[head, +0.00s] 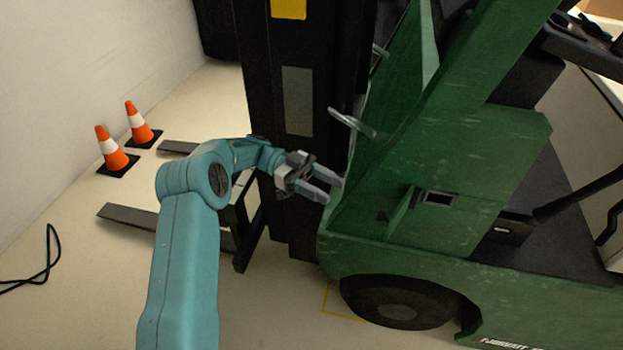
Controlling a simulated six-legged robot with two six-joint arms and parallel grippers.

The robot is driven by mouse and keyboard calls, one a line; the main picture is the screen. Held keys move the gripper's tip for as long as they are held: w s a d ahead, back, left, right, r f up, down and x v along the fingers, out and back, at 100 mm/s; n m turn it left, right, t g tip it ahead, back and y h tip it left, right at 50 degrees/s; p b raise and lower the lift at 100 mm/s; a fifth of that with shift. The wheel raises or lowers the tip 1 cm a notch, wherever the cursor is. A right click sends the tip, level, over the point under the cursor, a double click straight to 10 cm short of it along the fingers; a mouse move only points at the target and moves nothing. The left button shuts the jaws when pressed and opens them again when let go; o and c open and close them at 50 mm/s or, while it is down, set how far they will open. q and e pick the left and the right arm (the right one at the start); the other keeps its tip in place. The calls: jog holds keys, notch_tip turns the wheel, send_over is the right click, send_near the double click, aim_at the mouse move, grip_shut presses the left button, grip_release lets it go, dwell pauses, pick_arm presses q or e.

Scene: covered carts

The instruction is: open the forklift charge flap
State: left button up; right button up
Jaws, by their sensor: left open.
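The green forklift (470,150) fills the right half of the head view. On its side, a small green flap (400,214) stands out from the body panel, with a small dark piece on its left face. Just right of the flap, a dark rectangular socket recess (438,199) is uncovered. My left gripper (332,188) is open and empty. In the picture it is left of the flap, in front of the mast and the forklift's front edge, apart from the flap. My right gripper is not in view.
The black mast (297,100) stands behind my left gripper, with the forks (130,218) low to the left. Two orange cones (112,150) stand by the wall. A black cable (45,262) lies on the floor at left. A wheel (398,302) is below the flap.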

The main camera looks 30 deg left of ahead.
pick_arm(q)
jog(key=shift+a, duration=2.2)
jog(key=shift+s, duration=0.1)
